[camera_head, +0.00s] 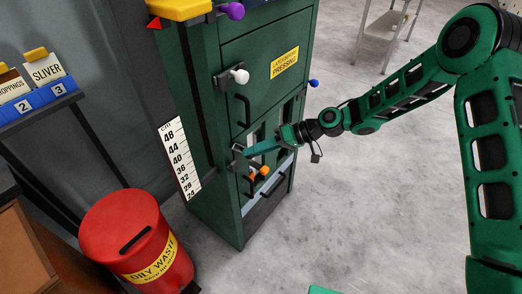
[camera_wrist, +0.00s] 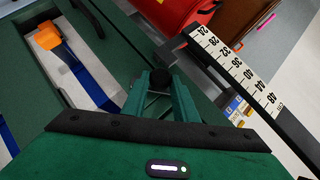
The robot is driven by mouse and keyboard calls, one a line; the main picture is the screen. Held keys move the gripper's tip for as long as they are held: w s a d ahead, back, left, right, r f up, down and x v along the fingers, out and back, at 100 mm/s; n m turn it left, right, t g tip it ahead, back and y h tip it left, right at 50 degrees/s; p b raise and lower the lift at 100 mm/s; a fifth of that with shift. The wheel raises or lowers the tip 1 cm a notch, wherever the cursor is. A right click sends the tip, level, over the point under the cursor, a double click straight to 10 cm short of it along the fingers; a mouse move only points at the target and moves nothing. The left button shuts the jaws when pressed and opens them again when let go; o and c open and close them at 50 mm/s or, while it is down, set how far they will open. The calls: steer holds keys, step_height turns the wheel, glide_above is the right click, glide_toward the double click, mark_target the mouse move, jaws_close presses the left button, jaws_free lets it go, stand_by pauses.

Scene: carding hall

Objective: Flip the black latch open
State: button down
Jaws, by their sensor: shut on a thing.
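The black latch (camera_wrist: 159,79) shows in the wrist view as a dark round knob between my fingertips. My gripper (camera_head: 248,152) is at the lower front of the green cabinet (camera_head: 215,120), by that door's left edge. In the wrist view my gripper (camera_wrist: 160,88) has its two green fingers shut on the black knob. In the head view the fingers hide most of the latch; only its metal plate (camera_head: 237,153) shows beside them. How far the latch is turned cannot be told.
Above is another latch with a white knob (camera_head: 239,76). An orange handle (camera_head: 261,171) sits just below my gripper, and also shows in the wrist view (camera_wrist: 47,36). A red oily-waste bin (camera_head: 125,235) stands at left. A ruler (camera_head: 180,158) is on the cabinet side.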

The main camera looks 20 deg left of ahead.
steer(key=shift+w+d+f+m+g+y, duration=0.1)
steer(key=shift+w+d+m+g+y, duration=0.1)
steer(key=shift+w+m+g+y, duration=0.2)
steer(key=shift+w+d+f+m+g+y, duration=0.1)
steer(key=shift+w+d+m+g+y, duration=0.15)
steer(key=shift+w+m, duration=0.2)
steer(key=shift+w, duration=0.15)
steer(key=c, duration=1.4)
jaws_free()
steer(key=shift+c, duration=0.2)
steer(key=v, duration=1)
steer(key=shift+d, duration=0.25)
steer(key=shift+w+r+g, duration=0.1)
steer(key=shift+r+g, duration=0.05)
steer(key=shift+g, duration=0.1)
